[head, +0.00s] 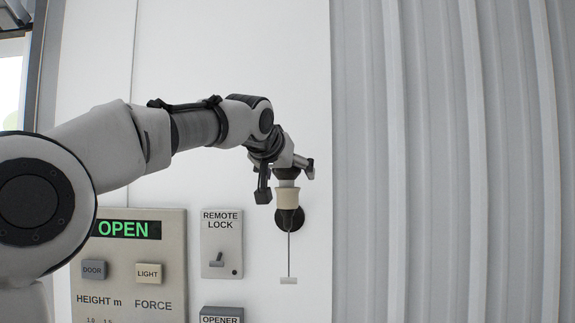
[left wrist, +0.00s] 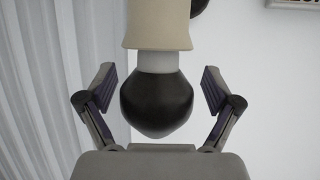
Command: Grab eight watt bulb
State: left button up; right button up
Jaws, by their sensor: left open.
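The bulb (left wrist: 156,102) has a dark, rounded body and a pale grey collar. It sits in a beige socket (left wrist: 157,24), which in the head view (head: 288,198) is on a dark round wall mount. In the head view the bulb (head: 287,174) is partly hidden by my left gripper (head: 286,182). My left gripper is open around the bulb, with one finger on each side. In the left wrist view (left wrist: 158,90) a gap shows between each finger and the bulb. No wattage marking is readable. My right gripper is not in view.
A pull cord (head: 289,250) with a small pale end hangs below the socket. A remote lock switch plate (head: 229,228) and a control panel reading OPEN (head: 175,250) are on the white wall to the left. Corrugated metal wall (head: 450,160) fills the right.

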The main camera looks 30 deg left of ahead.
pick_arm(q)
jog(key=shift+s+d+r, duration=0.25)
jog(key=shift+s+d, duration=0.1)
jog(key=shift+s, duration=0.25)
jog(key=shift+s+d+r, duration=0.1)
jog(key=shift+s+r, duration=0.05)
jog(key=shift+s, duration=0.15)
jog(key=c, duration=0.9)
jog(key=shift+w+f, duration=0.2)
jog(key=shift+w, duration=0.1)
jog(key=shift+c, duration=0.2)
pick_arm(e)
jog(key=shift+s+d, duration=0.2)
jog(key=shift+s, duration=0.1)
pick_arm(q)
jog(key=shift+r, duration=0.1)
